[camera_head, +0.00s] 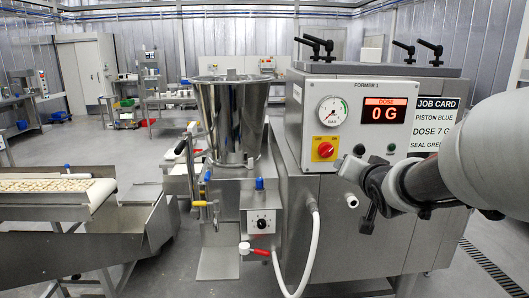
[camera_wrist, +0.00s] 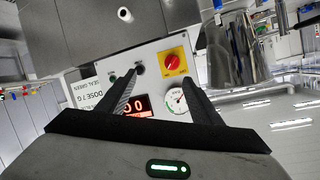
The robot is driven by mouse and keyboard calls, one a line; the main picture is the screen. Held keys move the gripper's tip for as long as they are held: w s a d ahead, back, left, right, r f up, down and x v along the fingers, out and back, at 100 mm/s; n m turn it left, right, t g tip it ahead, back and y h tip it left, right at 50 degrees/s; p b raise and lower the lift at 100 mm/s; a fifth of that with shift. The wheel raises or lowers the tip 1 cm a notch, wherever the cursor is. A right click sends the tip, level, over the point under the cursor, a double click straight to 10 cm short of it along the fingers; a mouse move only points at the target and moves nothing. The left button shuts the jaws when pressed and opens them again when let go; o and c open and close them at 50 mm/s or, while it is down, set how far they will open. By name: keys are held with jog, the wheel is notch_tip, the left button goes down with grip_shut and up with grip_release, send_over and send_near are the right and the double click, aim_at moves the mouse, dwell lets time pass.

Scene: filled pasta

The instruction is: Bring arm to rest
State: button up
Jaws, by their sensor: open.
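My arm (camera_head: 460,160) reaches in from the right in the head view, in front of the steel former machine. My gripper (camera_head: 358,196) is at its end, in front of the machine's face below the control panel (camera_head: 305,130). In the wrist view my gripper (camera_wrist: 158,72) shows two dark fingers spread apart with nothing between them. The panel (camera_wrist: 150,58) appears upside down beyond the fingers, with a red rotary switch on a yellow plate (camera_wrist: 174,63) and a gauge (camera_wrist: 177,100). Whether any finger touches the machine cannot be told.
The display (camera_head: 385,110) reads 0 G. A job card (camera_head: 436,122) hangs behind my arm. A steel hopper (camera_head: 232,118), a red-handled valve (camera_head: 254,249) and a white hose (camera_head: 312,245) are left of my gripper. A conveyor with pasta (camera_head: 45,186) stands at far left.

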jog(key=s+a+f+n+g+p, duration=0.1)
jog(key=s+a+n+g, duration=0.1)
jog(key=s, duration=0.8)
jog(key=s+a+f+n+g+y+p, duration=0.1)
jog(key=s+a+n+g, duration=0.1)
jog(key=s+a, duration=0.3)
jog(key=s+a+f+n+g+p, duration=0.1)
jog(key=s+a+n+g, duration=0.1)
jog(key=s, duration=1.2)
jog(key=shift+s+a+g+y, duration=0.35)
jog(key=shift+a+g, duration=0.4)
jog(key=shift+g, duration=0.45)
